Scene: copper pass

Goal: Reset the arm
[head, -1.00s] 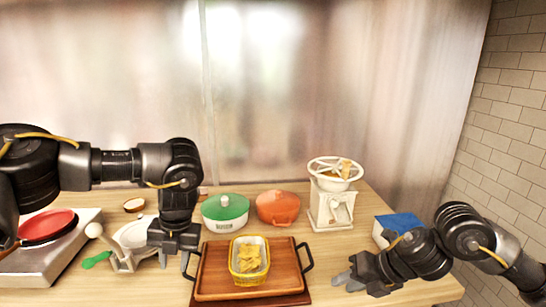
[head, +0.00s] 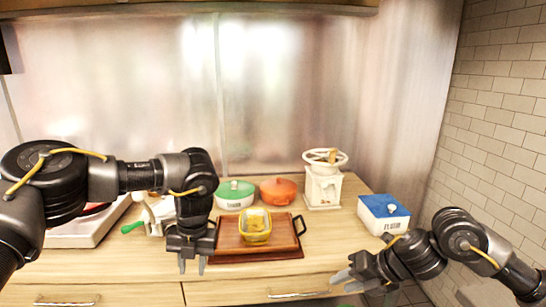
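My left gripper (head: 192,266) points down in front of the counter's left middle, left of the wooden tray (head: 285,243). Its two fingers are apart with nothing between them. My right gripper (head: 341,280) is low at the right, past the counter's front edge, pointing left. Its fingers look apart and hold nothing. A yellow dish (head: 255,232) with yellow pieces in it sits on the tray. Neither gripper appears to touch the tray or the dish.
A green-lidded pot (head: 235,192), an orange pot (head: 278,190) and a white grinder (head: 323,186) stand behind the tray. A blue-lidded flour box (head: 383,217) is at the right. A stove (head: 85,232) is partly hidden behind my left arm. Drawers (head: 300,286) lie below the counter.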

